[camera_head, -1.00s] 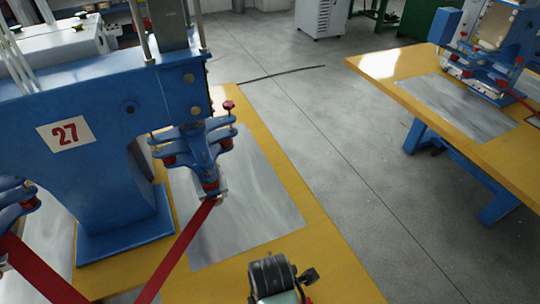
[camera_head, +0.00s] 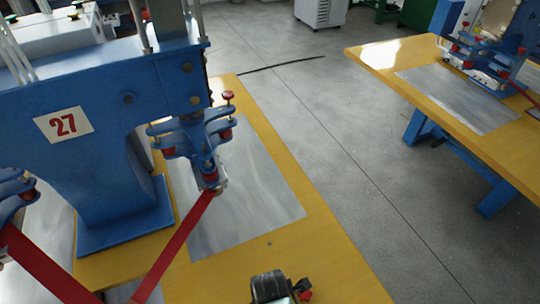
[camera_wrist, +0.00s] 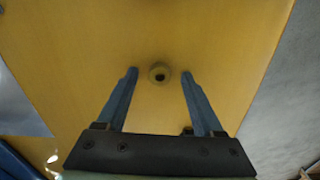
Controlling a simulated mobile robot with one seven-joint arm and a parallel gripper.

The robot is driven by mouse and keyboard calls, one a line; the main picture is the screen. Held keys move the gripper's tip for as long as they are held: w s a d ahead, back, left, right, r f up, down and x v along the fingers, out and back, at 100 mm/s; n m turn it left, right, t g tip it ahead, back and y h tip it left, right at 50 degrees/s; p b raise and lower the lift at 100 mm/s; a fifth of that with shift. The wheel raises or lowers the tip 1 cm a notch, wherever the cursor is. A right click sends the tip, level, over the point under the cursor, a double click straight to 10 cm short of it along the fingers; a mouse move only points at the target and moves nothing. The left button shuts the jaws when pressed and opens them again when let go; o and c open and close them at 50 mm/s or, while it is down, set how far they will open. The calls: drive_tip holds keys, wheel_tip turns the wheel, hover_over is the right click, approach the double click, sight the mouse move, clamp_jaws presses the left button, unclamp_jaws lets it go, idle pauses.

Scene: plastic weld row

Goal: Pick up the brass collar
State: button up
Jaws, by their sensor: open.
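The brass collar (camera_wrist: 159,73) is a small ring with a dark hole, lying flat on the yellow tabletop in the wrist view. It sits between and level with the tips of my two blue fingers in the picture, with a gap on each side. My gripper (camera_wrist: 160,76) is open and empty; its height above the table is hard to tell. In the head view a small dark speck on the yellow table, likely the collar (camera_head: 269,243), shows just beyond my dark wrist at the bottom edge. The fingertips are hidden there.
A blue press marked 27 (camera_head: 95,115) stands to the left, its red strip (camera_head: 175,248) running down-left. A grey metal sheet (camera_head: 250,195) lies on the yellow table (camera_head: 325,265) beyond the speck. The table around the collar is clear. Another yellow table (camera_head: 440,130) stands right.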

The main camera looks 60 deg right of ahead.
clamp_jaws()
idle(0.3)
